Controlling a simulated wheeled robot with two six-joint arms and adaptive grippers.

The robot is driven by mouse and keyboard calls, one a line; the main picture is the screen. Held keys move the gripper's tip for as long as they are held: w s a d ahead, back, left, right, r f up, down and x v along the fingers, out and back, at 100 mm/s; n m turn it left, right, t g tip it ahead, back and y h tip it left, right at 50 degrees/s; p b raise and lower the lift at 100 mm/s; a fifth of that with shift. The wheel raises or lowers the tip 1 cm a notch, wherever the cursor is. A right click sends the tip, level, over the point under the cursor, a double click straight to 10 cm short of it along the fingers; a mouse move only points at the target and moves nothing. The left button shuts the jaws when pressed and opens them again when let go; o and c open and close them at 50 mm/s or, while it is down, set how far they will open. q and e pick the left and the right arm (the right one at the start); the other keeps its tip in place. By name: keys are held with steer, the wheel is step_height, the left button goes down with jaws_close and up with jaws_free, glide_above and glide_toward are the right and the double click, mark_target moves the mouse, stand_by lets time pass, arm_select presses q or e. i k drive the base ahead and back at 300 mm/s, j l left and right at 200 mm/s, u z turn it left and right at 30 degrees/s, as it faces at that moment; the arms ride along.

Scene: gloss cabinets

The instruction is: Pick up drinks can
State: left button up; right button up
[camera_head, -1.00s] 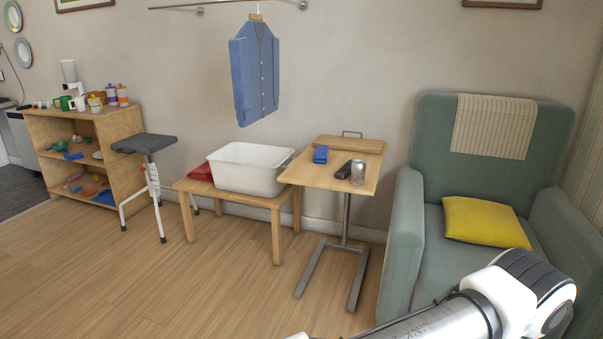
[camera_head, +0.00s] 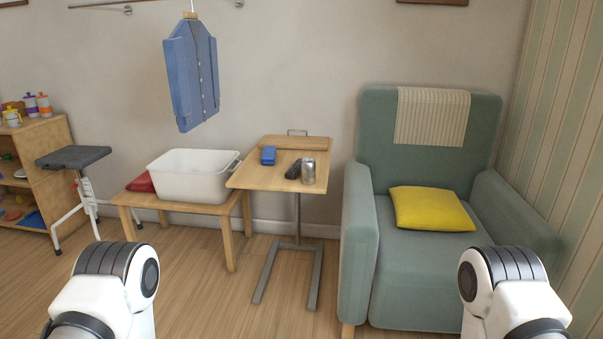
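A silver drinks can (camera_head: 308,172) stands upright on the small wooden overbed table (camera_head: 257,181), close to its right edge. A dark object, perhaps a remote or glasses case (camera_head: 293,169), lies just left of the can. A blue item (camera_head: 268,155) lies further left on the same tabletop. White and black links of my two arms show at the bottom left and bottom right, well short of the table. Neither gripper shows in the view.
A green armchair (camera_head: 420,258) with a yellow cushion (camera_head: 431,208) stands right of the table. A low wooden table (camera_head: 228,212) with a white tub (camera_head: 192,176) and a grey-topped stool (camera_head: 74,157) stand left. Wooden floor (camera_head: 200,290) in front is clear.

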mark_target(308, 165)
steer(key=i+j, duration=0.15)
steer(key=i, duration=0.3)
steer(key=i+j, duration=0.1)
steer(key=i, duration=0.3)
steer(key=i+j+z, duration=0.1)
steer(key=i, duration=0.35)
